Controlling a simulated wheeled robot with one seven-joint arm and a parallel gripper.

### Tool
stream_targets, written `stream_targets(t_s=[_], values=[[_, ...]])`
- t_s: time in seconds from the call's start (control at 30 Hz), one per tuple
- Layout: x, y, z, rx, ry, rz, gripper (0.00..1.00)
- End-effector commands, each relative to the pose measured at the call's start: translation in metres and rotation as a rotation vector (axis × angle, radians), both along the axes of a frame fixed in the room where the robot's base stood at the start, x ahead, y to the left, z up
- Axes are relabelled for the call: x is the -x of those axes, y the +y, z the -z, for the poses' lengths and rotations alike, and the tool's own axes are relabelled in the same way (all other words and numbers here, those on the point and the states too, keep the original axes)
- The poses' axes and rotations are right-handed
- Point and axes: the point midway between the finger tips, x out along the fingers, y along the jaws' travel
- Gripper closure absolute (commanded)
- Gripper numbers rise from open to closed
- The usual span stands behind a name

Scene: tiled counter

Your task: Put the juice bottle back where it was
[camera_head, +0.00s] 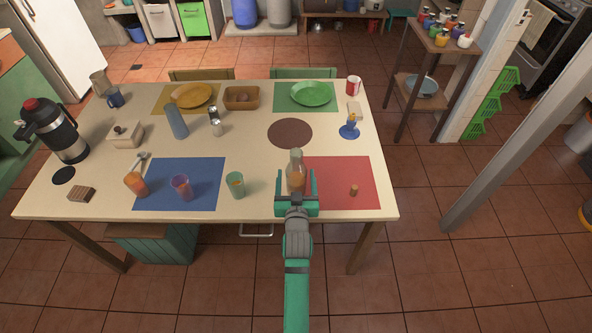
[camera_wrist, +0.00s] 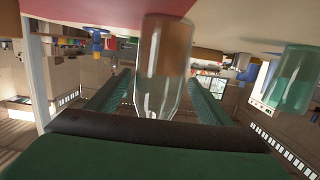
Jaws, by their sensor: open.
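The juice bottle (camera_head: 296,168), clear with orange-brown juice, stands upright on the table at the left edge of the red placemat (camera_head: 340,177). In the wrist view, which is upside down, the bottle (camera_wrist: 162,65) is between the two green fingers. My gripper (camera_head: 297,188) is open around the bottle; its fingers (camera_wrist: 155,98) show on either side with gaps. The lower part of the bottle is partly hidden by my gripper in the head view. A brown round mat (camera_head: 290,133) lies bare behind the bottle.
A green cup (camera_head: 235,185) stands left of the bottle, with a purple cup (camera_head: 181,187) and orange cup (camera_head: 136,184) farther left. A small cork-like piece (camera_head: 354,190) lies on the red placemat. A black round mat (camera_head: 64,175) is bare at far left.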

Motion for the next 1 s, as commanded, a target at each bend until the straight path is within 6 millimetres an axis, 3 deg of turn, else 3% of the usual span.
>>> stream_targets(t_s=[0.3, 0.67, 0.77, 1.0], values=[[0.057, 0.0, -0.009, 0.0, 0.0, 0.0, 0.27], [0.09, 0.001, -0.005, -0.002, 0.005, 0.001, 0.27], [0.117, 0.003, 0.007, -0.007, 0.013, 0.006, 0.27], [0.211, 0.008, 0.033, -0.018, 0.034, 0.018, 0.27]])
